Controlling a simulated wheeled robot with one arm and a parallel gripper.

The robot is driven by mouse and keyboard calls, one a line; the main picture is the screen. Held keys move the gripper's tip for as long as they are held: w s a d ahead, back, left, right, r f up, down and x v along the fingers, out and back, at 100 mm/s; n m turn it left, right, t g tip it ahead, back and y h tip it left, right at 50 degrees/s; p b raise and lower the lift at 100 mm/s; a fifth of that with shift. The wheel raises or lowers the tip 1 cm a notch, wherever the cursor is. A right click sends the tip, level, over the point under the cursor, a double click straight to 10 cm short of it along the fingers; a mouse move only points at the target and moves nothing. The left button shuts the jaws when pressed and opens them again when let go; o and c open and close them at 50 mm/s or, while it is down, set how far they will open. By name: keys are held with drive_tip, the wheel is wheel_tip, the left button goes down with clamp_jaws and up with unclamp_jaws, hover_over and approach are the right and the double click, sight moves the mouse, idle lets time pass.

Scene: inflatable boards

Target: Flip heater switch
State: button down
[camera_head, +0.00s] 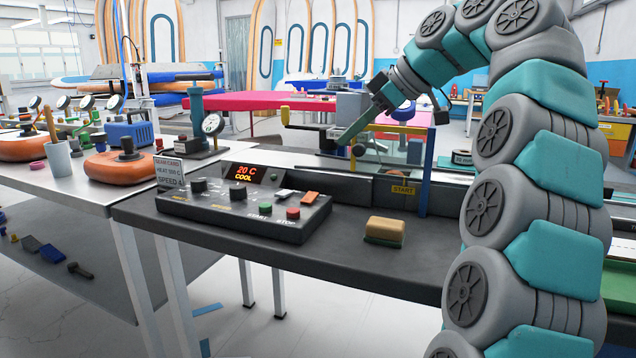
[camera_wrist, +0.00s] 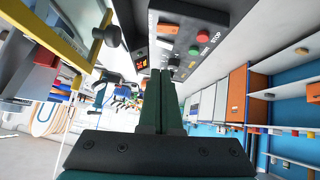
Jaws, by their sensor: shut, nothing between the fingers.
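The control panel (camera_head: 245,222) is a dark grey box on the black bench, with a red-lit display (camera_head: 243,174) reading "20 C COOL". An orange-red rocker switch (camera_head: 309,198) sits at its right back. A green START button (camera_head: 265,209) and a red STOP button (camera_head: 293,213) are in front, with black knobs to the left. My gripper (camera_head: 344,142) is above and behind the panel's right end, apart from it. Its fingers are closed together and empty. In the wrist view the gripper (camera_wrist: 161,74) points towards the panel (camera_wrist: 218,12), with the orange switch (camera_wrist: 168,28) beyond the tips.
A seam card (camera_head: 170,171) stands at the panel's left end, reading heat 100 C, speed 4. A tan block (camera_head: 384,231) lies right of the panel. The bench front is clear.

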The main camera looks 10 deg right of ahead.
idle(0.3)
drive_tip(key=b, duration=0.1)
hover_over(319, 200)
drive_tip(key=f, duration=0.7)
drive_tip(key=shift+s+a+f, duration=0.15)
drive_tip(key=shift+s+a, duration=0.15)
drive_tip(key=shift+s, duration=0.05)
drive_tip(key=shift+d+f, duration=0.1)
drive_tip(key=shift+f, duration=0.75)
drive_tip(key=shift+w+d+f, duration=0.15)
drive_tip(key=shift+w+f, duration=0.05)
drive_tip(key=shift+f, duration=0.85)
drive_tip(key=shift+b, duration=0.3)
